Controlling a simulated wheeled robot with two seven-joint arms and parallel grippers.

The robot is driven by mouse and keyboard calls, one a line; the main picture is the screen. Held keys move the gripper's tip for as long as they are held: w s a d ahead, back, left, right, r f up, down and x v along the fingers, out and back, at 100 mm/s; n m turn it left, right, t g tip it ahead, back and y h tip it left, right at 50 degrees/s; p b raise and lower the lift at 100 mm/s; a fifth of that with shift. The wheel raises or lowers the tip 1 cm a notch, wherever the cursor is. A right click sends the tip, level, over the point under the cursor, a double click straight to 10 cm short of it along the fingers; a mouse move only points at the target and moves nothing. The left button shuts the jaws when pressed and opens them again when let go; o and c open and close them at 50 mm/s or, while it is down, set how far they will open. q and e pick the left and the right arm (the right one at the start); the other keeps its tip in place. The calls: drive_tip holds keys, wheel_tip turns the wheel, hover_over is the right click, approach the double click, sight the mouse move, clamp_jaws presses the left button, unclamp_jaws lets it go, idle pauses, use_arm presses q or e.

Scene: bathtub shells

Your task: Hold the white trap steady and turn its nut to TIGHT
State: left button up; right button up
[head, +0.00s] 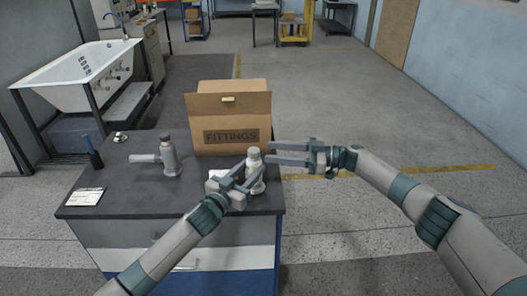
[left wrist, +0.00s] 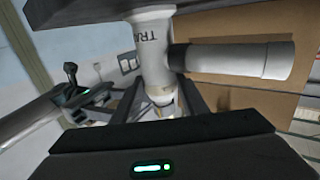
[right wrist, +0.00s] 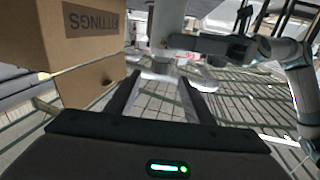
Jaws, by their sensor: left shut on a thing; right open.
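The white trap (head: 257,186) stands upright near the right front edge of the dark bench top, with a paler grey nut (head: 254,154) at its top. My left gripper (head: 244,180) is shut on the trap's body. In the left wrist view the trap (left wrist: 152,42) appears upside down with its lettering partly visible, and its side pipe (left wrist: 235,60) points right. My right gripper (head: 278,154) is open, its fingers level and pointing left, with the tips close beside the nut. Whether they touch it is unclear. The trap also shows beyond the right fingers in the right wrist view (right wrist: 166,35). The nut's marks are unreadable.
A FITTINGS cardboard box (head: 232,110) stands behind the trap. A grey trap (head: 169,157) with a side pipe stands to the left. Open floor lies right.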

drive_tip(key=shift+s+d, duration=0.1)
drive_tip(key=shift+d, duration=0.45)
